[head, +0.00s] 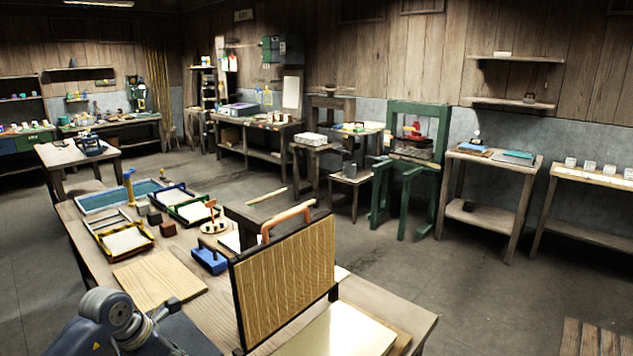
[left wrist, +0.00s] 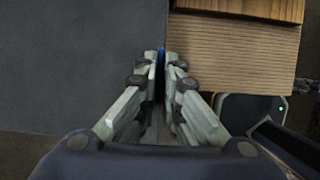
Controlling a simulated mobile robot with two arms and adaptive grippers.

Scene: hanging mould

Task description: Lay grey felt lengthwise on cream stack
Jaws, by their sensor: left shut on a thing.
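A flat grey sheet, which looks like the grey felt (left wrist: 75,70), fills the left of the left wrist view. A grey patch of it seems to show beside my arm at the bottom of the head view (head: 175,335). My left gripper (left wrist: 160,62) is shut, its fingers close together at the sheet's right edge, with a thin blue sliver between the tips. The head view shows my left arm but not the fingertips. A pale cream surface, likely the cream stack (head: 340,332), lies on the bench right of an upright slatted screen, partly cut off below. My right gripper is out of view.
A bare wooden board (head: 160,276), a blue block (head: 209,260) and framed trays (head: 125,240) occupy the wooden bench (head: 400,305).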

